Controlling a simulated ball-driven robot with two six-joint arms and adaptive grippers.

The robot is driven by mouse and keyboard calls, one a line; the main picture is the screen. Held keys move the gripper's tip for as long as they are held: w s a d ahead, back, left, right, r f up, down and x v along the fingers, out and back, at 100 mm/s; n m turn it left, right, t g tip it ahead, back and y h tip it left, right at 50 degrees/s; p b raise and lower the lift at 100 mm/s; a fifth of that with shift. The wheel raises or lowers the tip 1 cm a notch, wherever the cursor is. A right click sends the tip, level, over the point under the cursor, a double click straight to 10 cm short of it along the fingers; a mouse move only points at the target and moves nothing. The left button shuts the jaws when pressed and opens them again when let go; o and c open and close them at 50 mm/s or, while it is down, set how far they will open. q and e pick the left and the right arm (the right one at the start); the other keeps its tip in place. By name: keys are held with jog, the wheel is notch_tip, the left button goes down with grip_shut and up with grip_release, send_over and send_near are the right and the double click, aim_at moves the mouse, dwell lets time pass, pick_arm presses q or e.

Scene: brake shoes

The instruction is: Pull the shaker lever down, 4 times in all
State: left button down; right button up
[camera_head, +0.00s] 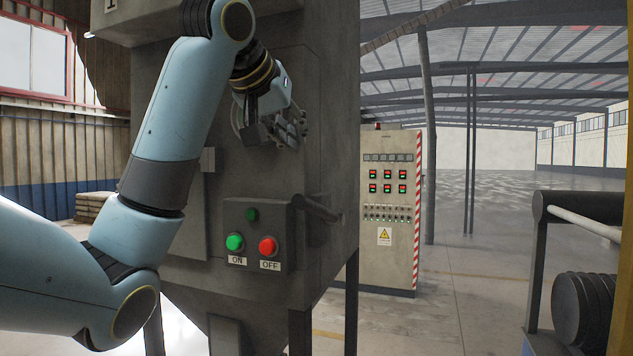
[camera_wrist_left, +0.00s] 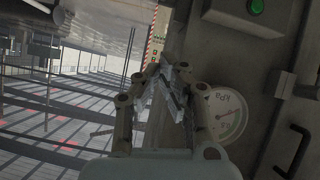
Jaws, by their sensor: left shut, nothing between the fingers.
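A dark lever (camera_head: 318,208) juts out from the side of the grey machine, right of the ON/OFF box, sloping slightly down to the right. It is the likely shaker lever. My left gripper (camera_head: 292,130) is raised above it in front of the machine, apart from it. In the left wrist view the fingers (camera_wrist_left: 163,72) are closed together with nothing between them. I cannot make out the lever clearly in that view. My right gripper is in neither view.
A button box (camera_head: 252,232) with green ON and red OFF buttons is on the machine below my arm. A round gauge (camera_wrist_left: 228,115) shows beside the fingers. A control cabinet (camera_head: 390,200) stands behind.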

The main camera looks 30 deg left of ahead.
pick_arm(q)
jog(key=shift+w+f, duration=0.1)
jog(key=shift+w, duration=0.05)
jog(key=p, duration=0.3)
send_over(318, 212)
jog(key=w+a, duration=0.2)
jog(key=a, duration=0.1)
jog(key=f, duration=0.4)
jog(key=shift+w+d+f, duration=0.2)
jog(key=shift+f, duration=0.05)
jog(key=f, duration=0.1)
jog(key=f+p, duration=0.1)
jog(key=f, duration=0.1)
jog(key=shift+d+f, duration=0.15)
jog(key=shift+d, duration=0.2)
jog(key=shift+s+d+f, duration=0.1)
jog(key=shift+s+f, duration=0.1)
jog(key=shift+f, duration=0.3)
